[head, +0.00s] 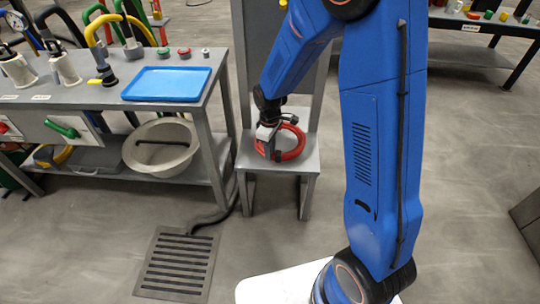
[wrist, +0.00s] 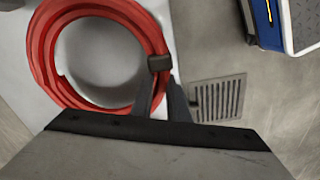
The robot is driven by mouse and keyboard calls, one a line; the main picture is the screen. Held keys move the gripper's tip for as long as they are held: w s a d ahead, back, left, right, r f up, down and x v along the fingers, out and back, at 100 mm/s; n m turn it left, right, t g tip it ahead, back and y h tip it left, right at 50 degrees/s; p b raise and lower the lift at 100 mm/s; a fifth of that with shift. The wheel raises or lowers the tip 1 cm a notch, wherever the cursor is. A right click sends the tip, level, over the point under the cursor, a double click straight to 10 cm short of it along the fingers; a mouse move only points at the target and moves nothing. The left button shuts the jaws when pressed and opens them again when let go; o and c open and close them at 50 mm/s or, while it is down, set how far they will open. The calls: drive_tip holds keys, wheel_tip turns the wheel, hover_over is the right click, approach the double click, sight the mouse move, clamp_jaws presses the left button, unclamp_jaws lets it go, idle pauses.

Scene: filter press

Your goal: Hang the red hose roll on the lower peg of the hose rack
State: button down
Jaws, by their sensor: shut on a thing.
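The red hose roll (head: 293,152) is a coiled ring lying on the seat of a grey chair-like stand (head: 252,160). In the wrist view the red hose roll (wrist: 160,30) fills the upper left, with a dark band around its right side. My gripper (head: 275,146) is over the stand, its fingers at the roll's rim. In the wrist view my gripper (wrist: 163,92) is shut on the roll at or close to the dark band. Whether the roll is lifted off the seat I cannot tell. I cannot make out the hose rack with its lower peg for certain.
Left of the stand is a grey workbench with a blue tray (head: 167,83) and valves on top. A beige basin (head: 160,146) sits on its lower shelf. A floor grate (head: 178,264) lies in front. Another table (head: 480,28) stands at the back right.

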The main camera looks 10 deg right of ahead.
drive_tip(key=shift+f, duration=1.3)
drive_tip(key=c, duration=1.7)
unclamp_jaws()
wheel_tip(320, 180, up, 17)
drive_tip(key=s+d+r+m+t, duration=0.2)
drive_tip(key=s+d+r+m, duration=0.4)
drive_tip(key=s+r, duration=0.6)
drive_tip(key=s+d+m+t, duration=0.1)
drive_tip(key=s, duration=0.4)
drive_tip(key=s+d+m+t, duration=0.1)
drive_tip(key=s+d+m, duration=0.1)
drive_tip(key=s, duration=0.4)
drive_tip(key=s+d+m, duration=0.1)
drive_tip(key=s+d, duration=0.1)
drive_tip(key=s, duration=0.4)
drive_tip(key=shift+s+d+r+t, duration=0.25)
drive_tip(key=shift+r+t, duration=0.05)
drive_tip(key=shift+t, duration=0.1)
